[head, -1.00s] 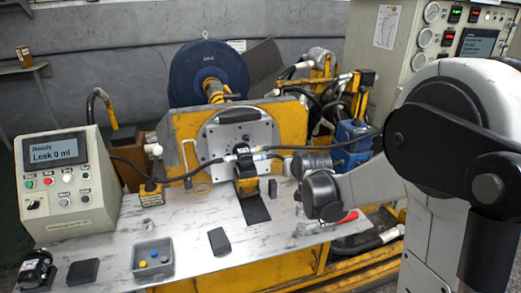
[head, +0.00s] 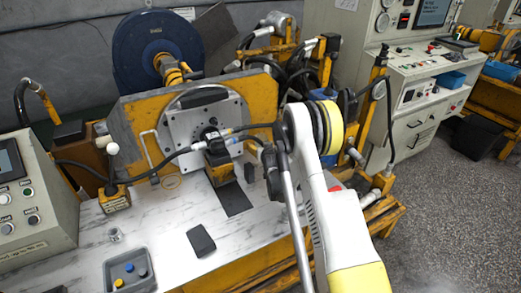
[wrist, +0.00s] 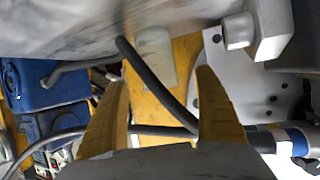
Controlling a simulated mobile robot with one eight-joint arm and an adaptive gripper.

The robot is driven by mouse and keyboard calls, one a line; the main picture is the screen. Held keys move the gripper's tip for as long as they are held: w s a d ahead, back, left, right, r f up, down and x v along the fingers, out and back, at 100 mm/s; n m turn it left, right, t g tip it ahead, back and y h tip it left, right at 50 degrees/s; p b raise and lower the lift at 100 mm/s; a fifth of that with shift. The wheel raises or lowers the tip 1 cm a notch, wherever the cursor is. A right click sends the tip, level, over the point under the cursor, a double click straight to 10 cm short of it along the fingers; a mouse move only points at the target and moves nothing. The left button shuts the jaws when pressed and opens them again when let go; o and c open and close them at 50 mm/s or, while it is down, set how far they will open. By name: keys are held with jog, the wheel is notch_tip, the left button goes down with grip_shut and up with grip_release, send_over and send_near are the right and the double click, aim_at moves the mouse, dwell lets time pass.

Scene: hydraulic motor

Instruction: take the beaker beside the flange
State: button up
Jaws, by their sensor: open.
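In the wrist view, a pale, translucent, rounded shape that looks like the beaker (wrist: 153,55) stands against a yellow plate, beyond my fingertips and between their lines. The flange (wrist: 283,95), a grey plate with bolt holes, is right of it; the head view also shows the flange (head: 178,127) on the yellow stand. My gripper (wrist: 165,75) is open, with nothing held between its yellow fingers. A black hose crosses the view between the fingers and partly overlaps the beaker's edge. In the head view my arm covers the area right of the flange, and I cannot make out the beaker there.
Black hoses (head: 165,160) run to the motor (head: 215,150) in front of the flange. A blue unit (wrist: 45,85) is at left in the wrist view. A grey tray (head: 148,284), a dark block (head: 201,241) and a small metallic piece (head: 115,235) are on the bench.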

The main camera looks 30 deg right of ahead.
jog(key=b+x, duration=0.1)
jog(key=x, duration=0.1)
jog(key=b+x, duration=0.1)
jog(key=x, duration=0.2)
jog(key=shift+w+d+r+b, duration=0.1)
jog(key=shift+w+d+b, duration=0.1)
jog(key=shift+w+b, duration=0.2)
jog(key=shift+s, duration=0.1)
jog(key=c, duration=1.3)
